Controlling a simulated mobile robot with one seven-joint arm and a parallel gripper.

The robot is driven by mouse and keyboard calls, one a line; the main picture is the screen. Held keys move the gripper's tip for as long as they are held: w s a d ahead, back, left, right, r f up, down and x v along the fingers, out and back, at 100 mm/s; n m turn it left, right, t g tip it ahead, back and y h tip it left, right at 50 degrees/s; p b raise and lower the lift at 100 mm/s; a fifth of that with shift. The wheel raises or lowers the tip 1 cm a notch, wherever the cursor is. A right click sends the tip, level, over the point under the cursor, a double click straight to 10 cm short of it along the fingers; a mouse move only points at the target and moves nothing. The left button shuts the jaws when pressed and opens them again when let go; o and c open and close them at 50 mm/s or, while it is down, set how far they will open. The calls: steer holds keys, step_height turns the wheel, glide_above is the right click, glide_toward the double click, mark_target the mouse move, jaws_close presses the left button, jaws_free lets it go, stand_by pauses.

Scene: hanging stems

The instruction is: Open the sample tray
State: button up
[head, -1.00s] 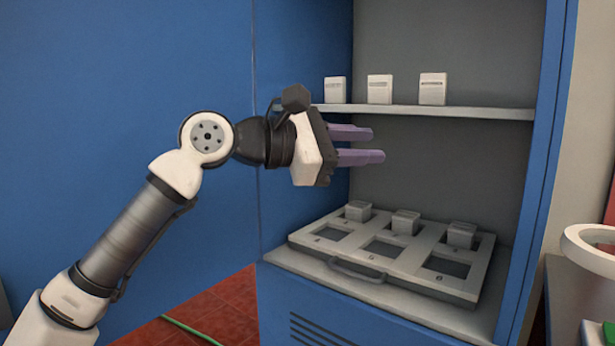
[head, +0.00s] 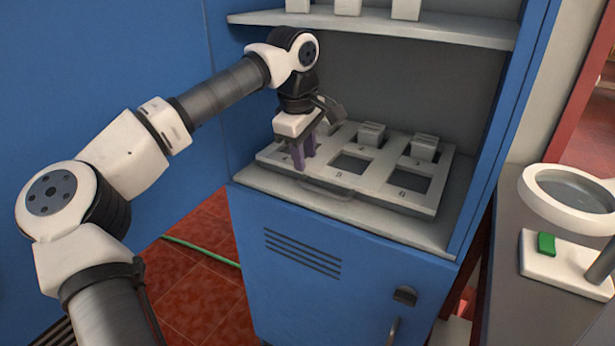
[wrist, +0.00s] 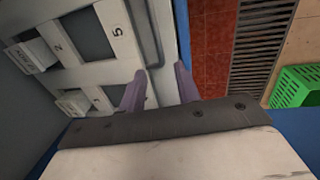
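The sample tray (head: 436,197) is a flat grey tray with numbered square openings, lying on the cabinet's lower shelf. A curved handle (head: 325,189) is on its front edge. Small grey blocks stand along its back row, such as one at the middle (head: 371,133) and one at the right (head: 424,147). My gripper (head: 304,152) points down over the tray's front left part, left of the handle. Its purple fingers are apart with nothing seen between them. The wrist view shows the fingers (wrist: 160,88) over the tray's edge (wrist: 167,35); I cannot tell whether they touch it.
An upper shelf (head: 400,29) with several pale blocks is above the tray. The blue cabinet (head: 300,270) has vents and a latch below. A side bench (head: 510,290) at the right holds a round-rimmed device (head: 572,190). The floor shows a green crate (wrist: 297,87) in the wrist view.

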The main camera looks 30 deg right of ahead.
mark_target(308, 187)
steer(key=f, duration=0.4)
steer(key=d+f, duration=0.1)
steer(key=f, duration=0.2)
steer(key=shift+w, duration=0.35)
jaws_close()
